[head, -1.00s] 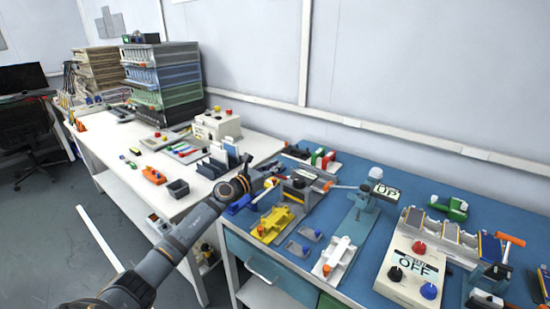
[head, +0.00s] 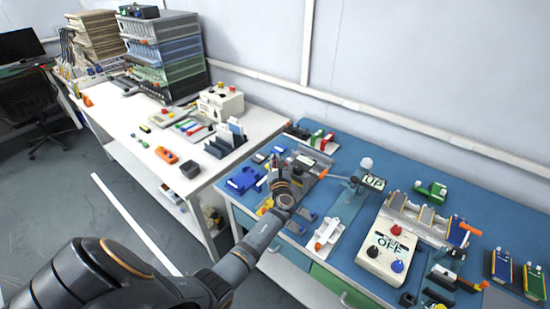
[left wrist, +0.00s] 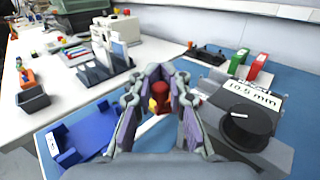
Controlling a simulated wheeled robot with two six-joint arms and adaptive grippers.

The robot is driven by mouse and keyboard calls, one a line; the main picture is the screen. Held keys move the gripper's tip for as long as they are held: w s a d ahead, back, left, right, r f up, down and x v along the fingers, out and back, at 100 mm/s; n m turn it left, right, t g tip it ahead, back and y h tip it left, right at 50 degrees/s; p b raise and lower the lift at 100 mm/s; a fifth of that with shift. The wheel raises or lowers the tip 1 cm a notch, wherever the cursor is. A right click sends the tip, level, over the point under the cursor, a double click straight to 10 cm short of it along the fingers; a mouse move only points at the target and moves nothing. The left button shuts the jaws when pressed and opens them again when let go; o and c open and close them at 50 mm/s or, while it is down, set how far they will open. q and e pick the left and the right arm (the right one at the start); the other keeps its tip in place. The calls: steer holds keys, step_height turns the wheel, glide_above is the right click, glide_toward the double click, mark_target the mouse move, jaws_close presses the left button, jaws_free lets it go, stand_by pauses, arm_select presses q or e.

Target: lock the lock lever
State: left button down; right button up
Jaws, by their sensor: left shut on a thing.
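My left gripper (head: 279,168) is over the left part of the blue bench, at a grey fixture (head: 306,160). In the left wrist view its fingers (left wrist: 159,76) close in on a small red piece (left wrist: 159,94) with some yellow beside it. The gripper is shut on this red piece; I cannot tell for sure whether it is the lock lever. A grey block with a black dial and a "10.5 mm" label (left wrist: 256,99) stands to the right of the fingers. My right gripper is not in view.
A blue bracket (left wrist: 80,138) lies left of the gripper. Red and green clamps (head: 323,140) stand behind. A press (head: 352,180), a white tool (head: 328,233) and an "OFF" control box (head: 388,250) are to the right. A white table (head: 150,130) adjoins on the left.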

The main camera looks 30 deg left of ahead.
arm_select(q)
steer(key=shift+s+d+f+n+g+y+b, duration=0.15)
steer(key=shift+n+g+y+b, duration=0.3)
steer(key=shift+n+g+y, duration=0.25)
steer(key=shift+s+d+f+n+g+y+b, duration=0.15)
steer(key=shift+n+g+y+b, duration=0.3)
steer(key=shift+n+g+y, duration=0.25)
steer(key=shift+d+r, duration=0.1)
steer(key=shift+d, duration=0.05)
steer(key=c, duration=1.3)
jaws_free()
steer(key=shift+r, duration=0.15)
steer(key=shift+s+d, duration=0.1)
steer(key=v, duration=0.7)
steer(key=shift+d, duration=0.15)
steer(key=shift+s, duration=0.1)
